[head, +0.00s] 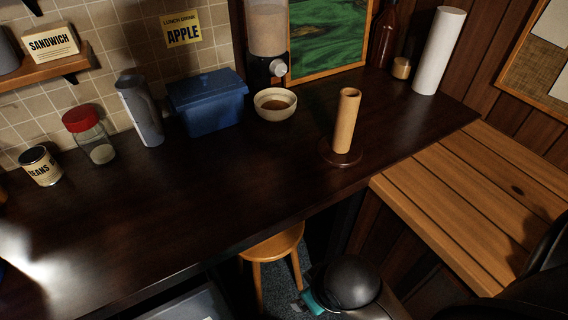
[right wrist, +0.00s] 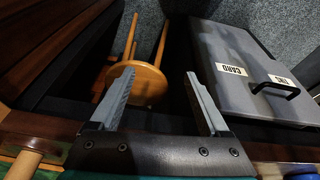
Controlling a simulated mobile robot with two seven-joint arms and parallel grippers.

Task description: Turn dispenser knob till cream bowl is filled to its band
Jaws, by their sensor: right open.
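The dispenser (head: 268,30) stands against the back wall, with a clear hopper holding pale contents above a dark body. Its light grey knob (head: 278,69) faces out at the front. The cream bowl (head: 275,114) sits on the dark counter just below and in front of the dispenser, with brownish contents inside. I cannot make out its band or the exact fill level. My right gripper (right wrist: 160,75) is open and empty in the right wrist view, away from the knob. My left gripper is not in view.
A blue lidded box (head: 208,103) stands left of the bowl. A brown tube (head: 346,122) stands upright to its right. The dark counter (head: 220,185) is clear in front. A wooden stool (head: 273,246) and a grey box with a handle (right wrist: 240,65) are below.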

